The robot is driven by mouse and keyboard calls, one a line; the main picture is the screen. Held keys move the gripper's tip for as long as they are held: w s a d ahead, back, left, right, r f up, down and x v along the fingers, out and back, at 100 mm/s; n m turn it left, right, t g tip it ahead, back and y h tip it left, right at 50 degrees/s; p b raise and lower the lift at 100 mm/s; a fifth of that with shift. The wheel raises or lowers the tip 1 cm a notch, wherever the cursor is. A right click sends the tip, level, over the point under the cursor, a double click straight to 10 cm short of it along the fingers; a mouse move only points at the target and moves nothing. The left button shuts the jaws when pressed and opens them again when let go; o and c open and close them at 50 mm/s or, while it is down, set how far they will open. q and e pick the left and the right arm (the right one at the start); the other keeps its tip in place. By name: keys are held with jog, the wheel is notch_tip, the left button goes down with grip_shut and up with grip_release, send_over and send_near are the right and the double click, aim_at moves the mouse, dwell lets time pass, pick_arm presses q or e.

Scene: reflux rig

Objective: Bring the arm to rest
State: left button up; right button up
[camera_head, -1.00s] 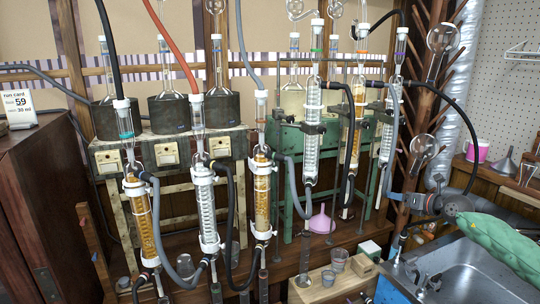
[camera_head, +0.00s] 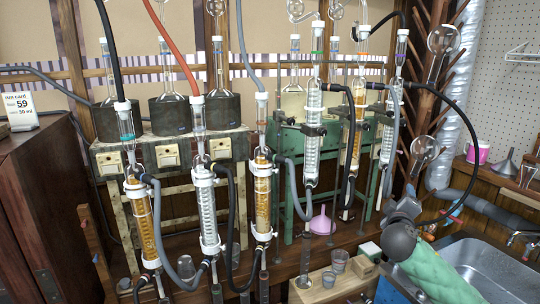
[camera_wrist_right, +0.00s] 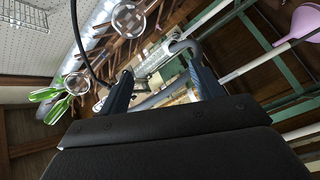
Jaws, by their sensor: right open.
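My right gripper (camera_head: 410,192) is in front of the right end of the rig, above the sink's left edge. The grey wrist and green-sleeved forearm come up from the lower right and hide part of it. In the right wrist view its two dark fingers (camera_wrist_right: 162,88) stand wide apart with nothing held between them. Grey tubing and rig parts show beyond the fingers, and I cannot tell how far away they are. My left gripper is in neither view.
Glass condensers (camera_head: 208,215) with hoses stand left of my right arm. A black hose (camera_head: 465,130) loops just behind it. The metal sink (camera_head: 490,268) lies to the right. A pink funnel (camera_head: 320,223) and a wooden block with beakers (camera_head: 328,278) are to the left.

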jog(key=s+a+f+m+g+y+p, duration=0.1)
jog(key=s+a+f+g+y, duration=0.3)
jog(key=s+a+f, duration=0.6)
jog(key=s+a+f+m+g+y, duration=0.25)
jog(key=s+a+f+g, duration=0.3)
jog(key=s+f, duration=0.75)
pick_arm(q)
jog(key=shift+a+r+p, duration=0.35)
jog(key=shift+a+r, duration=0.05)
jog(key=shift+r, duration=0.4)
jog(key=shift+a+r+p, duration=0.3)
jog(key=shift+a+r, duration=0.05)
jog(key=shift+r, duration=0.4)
pick_arm(e)
jog(key=s+a+f+g+y, duration=0.1)
jog(key=s+a+f, duration=0.1)
jog(key=s+f, duration=0.3)
jog(key=s+a+f+m+g+y, duration=0.1)
jog(key=s+f, duration=0.5)
jog(key=s, duration=0.6)
jog(key=s+a+f+g+y, duration=0.1)
jog(key=s+a+f+g, duration=0.2)
jog(key=s+a+f, duration=0.2)
jog(key=shift+s+a+f, duration=0.25)
jog(key=shift+s+f, duration=0.15)
jog(key=shift+s, duration=1.5)
jog(key=shift+m, duration=0.25)
